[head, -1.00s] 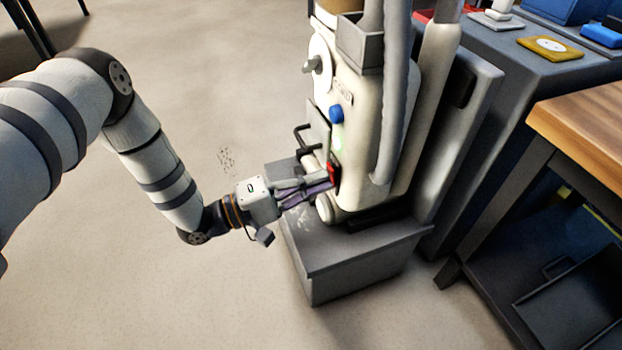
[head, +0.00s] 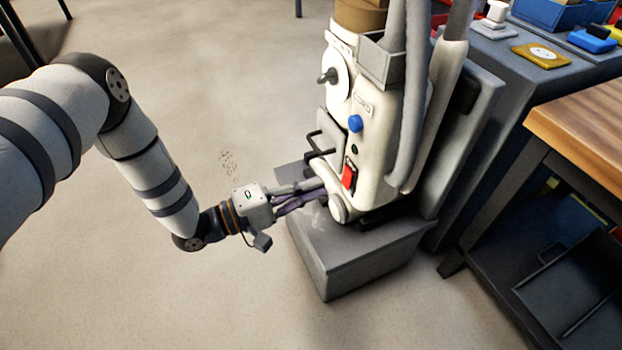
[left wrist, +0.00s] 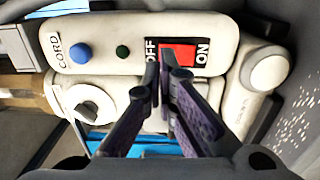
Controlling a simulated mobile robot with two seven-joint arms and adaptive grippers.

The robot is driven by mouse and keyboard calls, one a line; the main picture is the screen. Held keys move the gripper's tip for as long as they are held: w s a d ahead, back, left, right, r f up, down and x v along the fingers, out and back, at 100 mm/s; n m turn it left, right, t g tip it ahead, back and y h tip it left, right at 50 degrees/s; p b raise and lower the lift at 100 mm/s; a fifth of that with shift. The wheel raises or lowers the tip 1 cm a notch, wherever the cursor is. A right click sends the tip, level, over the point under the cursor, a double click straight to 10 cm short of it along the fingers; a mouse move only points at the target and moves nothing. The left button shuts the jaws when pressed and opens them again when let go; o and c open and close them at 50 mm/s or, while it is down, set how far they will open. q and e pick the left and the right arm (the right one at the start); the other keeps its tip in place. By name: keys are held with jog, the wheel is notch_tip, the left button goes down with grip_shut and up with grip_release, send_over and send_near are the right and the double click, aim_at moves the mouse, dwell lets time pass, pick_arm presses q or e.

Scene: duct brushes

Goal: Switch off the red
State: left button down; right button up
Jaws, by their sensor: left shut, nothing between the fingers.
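The red rocker switch (head: 349,176) is on the front of the cream machine (head: 375,155). In the left wrist view the red switch (left wrist: 180,54) sits between the printed words OFF and ON, partly hidden by my fingers. A small green lamp (left wrist: 122,51) beside it looks dark; it is also dark in the head view (head: 354,150). My left gripper (head: 323,188) is shut and empty, its fingertips just left of and below the switch, apparently a little apart from it. In the left wrist view its fingertips (left wrist: 163,66) overlap the OFF end. My right gripper is not in view.
A blue button (head: 355,123) and a white dial (head: 337,80) are above the switch. The machine stands on a grey plinth (head: 345,262). A black bracket juts out beside my fingers. A wood-topped table (head: 580,130) stands at the right. The floor at left is clear.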

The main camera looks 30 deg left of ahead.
pick_arm(q)
jog(key=r+p+v, duration=0.1)
jog(key=v, duration=0.7)
jog(key=shift+s+r+p, duration=0.2)
jog(key=shift+p, duration=0.1)
jog(key=shift+a, duration=0.1)
